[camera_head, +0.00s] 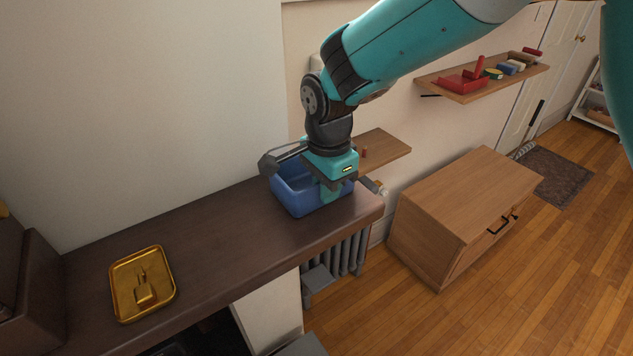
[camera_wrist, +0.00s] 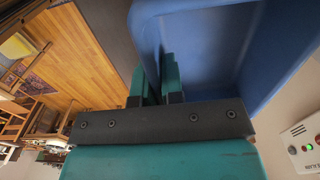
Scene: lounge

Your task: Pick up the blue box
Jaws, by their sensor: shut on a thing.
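The blue box (camera_head: 292,188) is an open-topped bin on the right end of the dark wooden shelf (camera_head: 215,235). My gripper (camera_head: 331,190) reaches down over the box's right side. In the wrist view the blue box (camera_wrist: 210,40) fills the upper right, and my gripper's teal fingers (camera_wrist: 153,85) are shut on its wall, one finger on each side. The fingertips are partly hidden by the box. I cannot tell whether the box's bottom touches the shelf.
A gold tray (camera_head: 143,284) with a small gold item lies on the shelf at left. A wooden cabinet (camera_head: 465,215) stands on the floor at right. A wall shelf (camera_head: 483,80) with red and other small things is above it. A smaller wooden shelf (camera_head: 385,150) is just behind my gripper.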

